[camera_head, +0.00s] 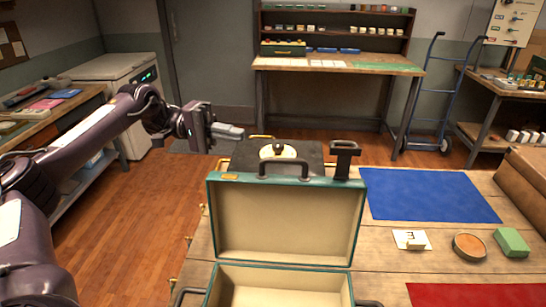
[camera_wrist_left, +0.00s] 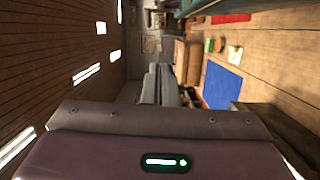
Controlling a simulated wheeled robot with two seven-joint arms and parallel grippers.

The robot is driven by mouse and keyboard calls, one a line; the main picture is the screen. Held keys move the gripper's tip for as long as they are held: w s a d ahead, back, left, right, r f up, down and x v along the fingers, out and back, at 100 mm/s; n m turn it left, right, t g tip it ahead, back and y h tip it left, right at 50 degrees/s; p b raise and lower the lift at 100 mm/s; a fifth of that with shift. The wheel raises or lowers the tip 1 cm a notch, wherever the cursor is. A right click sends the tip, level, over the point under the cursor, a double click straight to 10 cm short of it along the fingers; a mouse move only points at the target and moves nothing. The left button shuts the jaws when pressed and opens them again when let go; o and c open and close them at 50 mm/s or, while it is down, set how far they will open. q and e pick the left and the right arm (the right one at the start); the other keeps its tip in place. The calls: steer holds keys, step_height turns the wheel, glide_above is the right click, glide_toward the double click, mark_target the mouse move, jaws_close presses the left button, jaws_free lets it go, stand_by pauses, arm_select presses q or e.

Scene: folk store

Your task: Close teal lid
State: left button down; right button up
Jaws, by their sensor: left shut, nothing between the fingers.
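The teal lid (camera_head: 288,221) stands open and about upright at the back of the teal case (camera_head: 283,270). Its cream inner side faces me, and a dark handle (camera_head: 283,164) shows at its top edge. The case's open bottom part runs off the lower edge of the head view. My left gripper (camera_head: 240,132) is shut and empty, above and left of the lid's top edge, apart from it. My right gripper is not in view.
Behind the lid are a dark case (camera_head: 240,155) and a black upright handle (camera_head: 345,158). On the wooden table to the right lie a blue mat (camera_head: 428,194), a number card (camera_head: 411,239), a round orange-topped piece (camera_head: 469,246), a green block (camera_head: 511,242) and a red mat (camera_head: 475,295).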

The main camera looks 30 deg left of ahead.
arm_select(q)
steer(key=s+d+p, duration=0.1)
steer(key=d+p, duration=0.3)
steer(key=d, duration=0.7)
steer(key=shift+s+d+p, duration=0.15)
steer(key=shift+s+p, duration=0.2)
steer(key=shift+f, duration=0.15)
stand_by(0.4)
